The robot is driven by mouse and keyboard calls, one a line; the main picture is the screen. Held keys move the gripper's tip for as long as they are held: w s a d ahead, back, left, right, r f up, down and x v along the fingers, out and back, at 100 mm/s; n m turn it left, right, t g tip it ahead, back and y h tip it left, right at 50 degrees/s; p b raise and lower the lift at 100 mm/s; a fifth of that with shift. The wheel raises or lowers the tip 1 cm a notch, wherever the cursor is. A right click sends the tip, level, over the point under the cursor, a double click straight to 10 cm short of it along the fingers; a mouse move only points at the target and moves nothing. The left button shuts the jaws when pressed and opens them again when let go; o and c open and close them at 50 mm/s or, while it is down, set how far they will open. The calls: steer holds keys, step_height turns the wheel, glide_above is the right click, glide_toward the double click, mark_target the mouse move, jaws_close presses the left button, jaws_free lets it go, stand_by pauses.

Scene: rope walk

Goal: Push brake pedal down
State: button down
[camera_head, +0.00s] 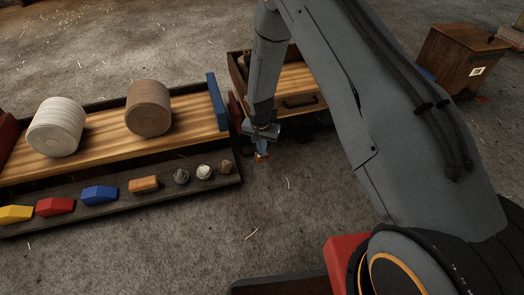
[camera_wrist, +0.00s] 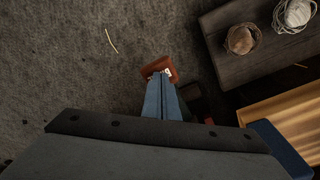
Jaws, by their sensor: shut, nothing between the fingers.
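The brake pedal appears as a small red-brown plate with a pale mark (camera_wrist: 158,65) in the wrist view. It also shows as a small orange-red patch low beside the end of the bench in the head view (camera_head: 262,158). My gripper (camera_wrist: 160,80) is shut and empty, its blue-grey fingers together and pointing down at the pedal. In the head view my gripper (camera_head: 261,146) is right above the pedal. The fingertips overlap the pedal's near part in the wrist view; I cannot tell whether they touch it.
A long wooden bench (camera_head: 90,160) carries a white rope coil (camera_head: 57,127) and a brown one (camera_head: 148,108). Its front ledge holds coloured blocks and small twine balls.

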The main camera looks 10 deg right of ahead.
mark_target(260, 160)
steer(key=shift+s+f, duration=0.1)
steer(key=shift+f, duration=0.3)
steer(key=shift+s+a+r+p, duration=0.1)
steer(key=shift+s+r+p, duration=0.1)
steer(key=shift+s+p, duration=0.35)
steer(key=shift+s+a+r+p, duration=0.3)
steer(key=shift+s+a+p, duration=0.4)
steer(key=shift+s+p, duration=0.15)
steer(key=shift+w+d, duration=0.1)
steer(key=shift+r, duration=0.25)
step_height(260, 160, up, 7)
steer(key=p, duration=0.3)
steer(key=shift+s, duration=0.4)
steer(key=shift+r, duration=0.2)
